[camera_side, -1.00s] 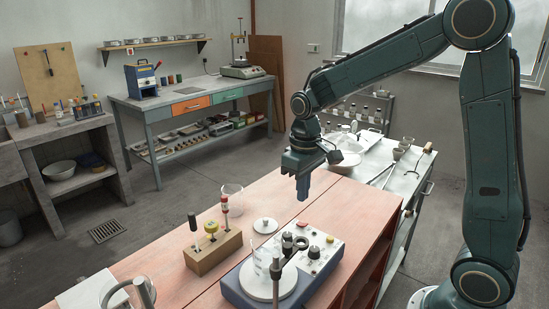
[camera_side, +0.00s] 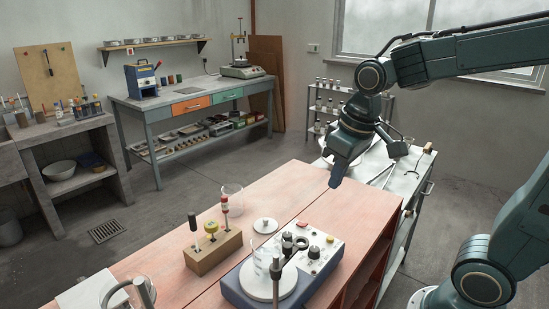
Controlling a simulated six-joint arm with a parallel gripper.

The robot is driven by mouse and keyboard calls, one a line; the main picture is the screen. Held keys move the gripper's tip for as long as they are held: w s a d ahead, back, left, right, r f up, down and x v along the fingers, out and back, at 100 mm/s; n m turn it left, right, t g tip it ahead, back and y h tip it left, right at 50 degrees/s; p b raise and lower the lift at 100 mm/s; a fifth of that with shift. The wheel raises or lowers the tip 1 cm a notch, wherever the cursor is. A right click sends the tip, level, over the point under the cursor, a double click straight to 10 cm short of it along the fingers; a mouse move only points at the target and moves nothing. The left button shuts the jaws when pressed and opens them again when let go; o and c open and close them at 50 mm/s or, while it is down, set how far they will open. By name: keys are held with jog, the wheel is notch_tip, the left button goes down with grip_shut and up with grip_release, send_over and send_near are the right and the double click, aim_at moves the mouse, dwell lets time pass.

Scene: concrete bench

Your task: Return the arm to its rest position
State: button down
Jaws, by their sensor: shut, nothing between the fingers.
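My gripper (camera_side: 335,182) is in the air above the far right part of the reddish bench top (camera_side: 300,180), near the bench's right edge. It points down and is tilted. Its fingers are together and hold nothing. My upper arm reaches in from the right edge of the picture.
On the bench stand a hotplate-like device (camera_side: 322,256) with a glass beaker on its round plate, a wooden block (camera_side: 213,250) with several tools, a clear beaker (camera_side: 232,198) and a white lid (camera_side: 265,225). A white-topped side table (camera_side: 408,180) stands right of the bench.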

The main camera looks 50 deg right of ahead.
jog(key=s+a+r+t, duration=0.1)
jog(key=s+t, duration=0.1)
jog(key=s, duration=0.8)
jog(key=shift+s+a+r+t, duration=0.15)
jog(key=shift+a+r+t, duration=0.05)
jog(key=shift+r+t, duration=0.2)
